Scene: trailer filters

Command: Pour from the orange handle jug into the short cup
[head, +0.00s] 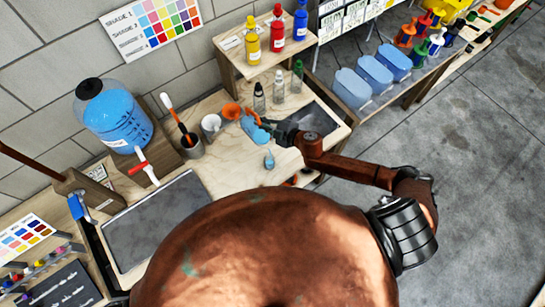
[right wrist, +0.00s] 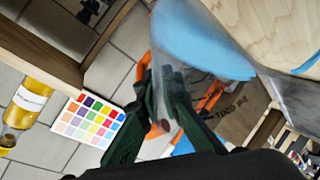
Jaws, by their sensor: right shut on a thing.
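The jug (head: 253,128) holds blue liquid and lies tilted above the wooden bench, with orange near its left end. In the right wrist view the jug's clear body with blue liquid (right wrist: 200,40) is close up, with orange handle parts (right wrist: 211,96) beside the fingers. My right gripper (head: 283,133) is shut on the jug, and its dark green fingers also show in the wrist view (right wrist: 167,92). A small pale cup (head: 211,124) stands on the bench left of the jug. I cannot tell whether liquid is flowing. My left gripper is not in view.
A large blue water bottle (head: 118,118) stands at the back left. A holder with an orange-handled tool (head: 190,143) is left of the cup. Small bottles (head: 259,97) stand behind the jug. A small blue thing (head: 269,160), unclear in kind, is in front of it.

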